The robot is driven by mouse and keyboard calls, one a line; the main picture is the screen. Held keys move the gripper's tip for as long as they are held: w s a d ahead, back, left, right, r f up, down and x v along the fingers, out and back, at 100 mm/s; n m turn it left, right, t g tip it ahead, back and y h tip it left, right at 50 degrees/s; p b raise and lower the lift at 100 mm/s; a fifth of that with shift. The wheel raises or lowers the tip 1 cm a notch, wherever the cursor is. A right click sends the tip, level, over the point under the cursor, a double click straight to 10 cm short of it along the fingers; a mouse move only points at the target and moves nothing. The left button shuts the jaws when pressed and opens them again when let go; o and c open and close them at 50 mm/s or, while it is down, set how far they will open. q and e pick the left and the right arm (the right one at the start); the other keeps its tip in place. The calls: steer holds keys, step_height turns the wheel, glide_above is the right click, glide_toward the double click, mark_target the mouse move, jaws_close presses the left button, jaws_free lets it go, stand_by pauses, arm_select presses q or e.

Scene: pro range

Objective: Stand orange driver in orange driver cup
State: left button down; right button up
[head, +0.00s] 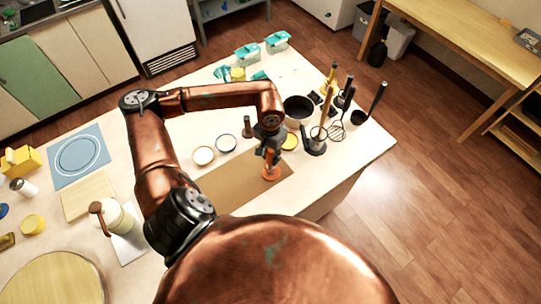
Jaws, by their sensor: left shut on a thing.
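My left gripper (268,147) points down over the brown mat (232,196) on the white counter. It is shut on the orange driver (268,160), whose upper part is between the fingers. Right below is a wider orange piece, which looks like the orange driver cup (271,175), at the mat's far right part. The driver looks roughly upright and lines up with the cup. At this size I cannot tell whether its tip is inside the cup or just above it. My right gripper is not in view.
A black pan (298,107) and tall upright utensils (328,105) stand at the right. The mat's front left part is clear.

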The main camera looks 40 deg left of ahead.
arm_select(q)
steer(key=shift+f+b, duration=0.25)
steer(key=shift+b, duration=0.2)
stand_by(0.6)
steer(key=c, duration=1.5)
jaws_free()
steer(key=shift+c, duration=0.2)
step_height(320, 180, up, 11)
steer(key=shift+r, duration=0.5)
steer(key=shift+s+a, duration=0.1)
